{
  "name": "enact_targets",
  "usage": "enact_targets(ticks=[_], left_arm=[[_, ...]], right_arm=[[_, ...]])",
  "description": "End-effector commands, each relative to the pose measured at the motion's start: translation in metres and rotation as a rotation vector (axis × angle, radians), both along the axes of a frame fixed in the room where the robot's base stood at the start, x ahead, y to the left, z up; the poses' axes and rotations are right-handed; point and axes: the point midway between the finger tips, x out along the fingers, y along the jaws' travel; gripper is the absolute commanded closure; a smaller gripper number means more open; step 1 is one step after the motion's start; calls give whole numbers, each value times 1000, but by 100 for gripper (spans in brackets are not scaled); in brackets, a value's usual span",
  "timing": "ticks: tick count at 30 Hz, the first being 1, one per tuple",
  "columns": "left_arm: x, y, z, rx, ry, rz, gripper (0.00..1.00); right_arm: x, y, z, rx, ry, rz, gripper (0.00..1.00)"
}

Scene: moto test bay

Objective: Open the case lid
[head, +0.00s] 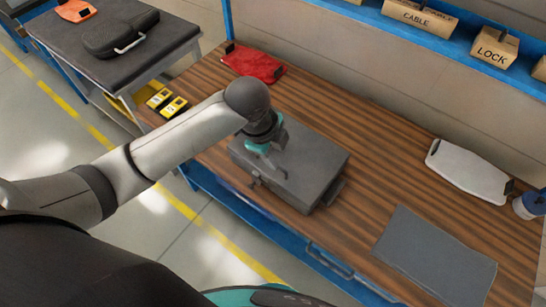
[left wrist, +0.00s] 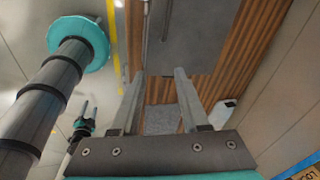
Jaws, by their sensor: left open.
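The grey case (head: 305,160) lies on the wooden bench with its lid down. Its dark handle (head: 334,193) is on the right end. My left gripper (head: 256,180) is at the case's left front edge, pointing down. In the left wrist view its two fingers (left wrist: 166,74) are apart with nothing between them. The case (left wrist: 195,35) fills the top of that view, just beyond the fingertips. I cannot tell whether a finger touches the case. What looks like my right gripper (left wrist: 82,124) shows small at the left of the wrist view, away from the case.
A grey mat (head: 435,255) and a pale flat item (head: 468,171) lie to the right. Boxes (head: 420,16) stand on the blue shelf. A side table holds a dark case (head: 118,34). Bench between case and mat is clear.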

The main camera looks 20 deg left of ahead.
Motion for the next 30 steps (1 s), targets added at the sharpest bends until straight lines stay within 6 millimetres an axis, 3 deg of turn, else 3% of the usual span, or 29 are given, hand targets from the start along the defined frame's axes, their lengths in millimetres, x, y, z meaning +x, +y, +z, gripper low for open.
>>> enact_targets(ticks=[1, 6, 13, 30], left_arm=[[11, 10, 4, 37, -6, -49, 55], [28, 30, 9, 109, 0, -172, 55], [34, 35, 3, 127, 7, -208, 55], [50, 27, -90, 127, 7, -206, 55]], right_arm=[[1, -1, 0, -1, -2, 0, 45], [3, -3, 0, -4, -6, 0, 45], [4, -7, 0, -9, -6, -2, 45], [3, -8, -7, -10, -5, -3, 45]])
